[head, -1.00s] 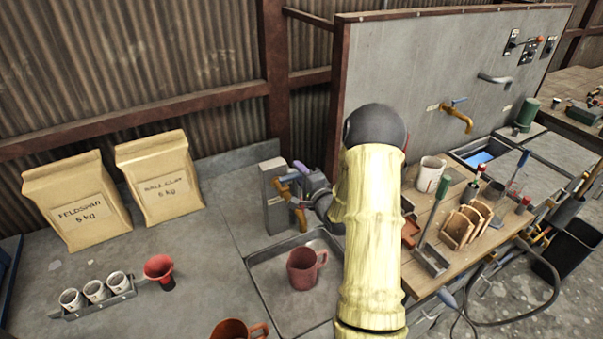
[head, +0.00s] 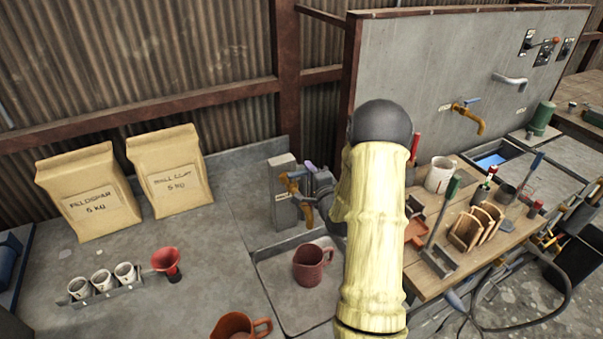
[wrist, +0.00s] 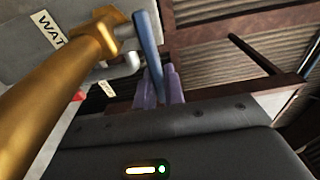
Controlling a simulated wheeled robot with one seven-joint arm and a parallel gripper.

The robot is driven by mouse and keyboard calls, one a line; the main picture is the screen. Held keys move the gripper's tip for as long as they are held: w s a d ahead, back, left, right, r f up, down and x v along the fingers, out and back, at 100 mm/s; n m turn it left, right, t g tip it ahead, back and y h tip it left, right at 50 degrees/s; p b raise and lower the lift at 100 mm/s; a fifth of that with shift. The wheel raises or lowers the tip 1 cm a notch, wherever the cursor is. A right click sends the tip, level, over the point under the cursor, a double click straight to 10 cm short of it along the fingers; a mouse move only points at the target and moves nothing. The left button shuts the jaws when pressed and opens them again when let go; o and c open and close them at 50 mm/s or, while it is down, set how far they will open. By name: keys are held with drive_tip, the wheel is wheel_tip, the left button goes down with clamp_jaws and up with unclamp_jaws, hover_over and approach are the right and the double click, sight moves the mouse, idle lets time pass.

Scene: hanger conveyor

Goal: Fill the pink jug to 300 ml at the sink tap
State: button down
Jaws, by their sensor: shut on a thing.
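The dull pink-red jug (head: 309,268) stands upright in the sink basin (head: 272,270), its handle to the right. The sink tap (head: 306,214) is brass with a blue lever (head: 296,174), and its spout is above the jug. My gripper (head: 311,168) is at the tap, partly hidden by my arm. In the wrist view its purple fingers (wrist: 171,86) are shut at the blue lever (wrist: 148,52), beside the brass tap body (wrist: 50,95). The exact contact is hard to see. I cannot make out running water or the level inside the jug.
An orange-brown jug (head: 233,327) stands in front of the sink. A red funnel (head: 166,262), a rack of white cups (head: 103,281) and two paper bags (head: 88,195) are to the left. A wooden tool table (head: 440,265) and another brass tap (head: 472,118) are to the right.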

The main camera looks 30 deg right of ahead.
drive_tip(key=shift+h, duration=0.3)
drive_tip(key=c, duration=1.5)
unclamp_jaws()
drive_tip(key=shift+s, duration=0.15)
drive_tip(key=s+p, duration=0.1)
drive_tip(key=s, duration=0.3)
drive_tip(key=s+a+p, duration=0.1)
drive_tip(key=s, duration=0.3)
drive_tip(key=s+p, duration=0.1)
drive_tip(key=s, duration=0.2)
drive_tip(key=shift+s+a+r, duration=0.2)
drive_tip(key=shift+s+a, duration=0.1)
drive_tip(key=shift+s, duration=0.1)
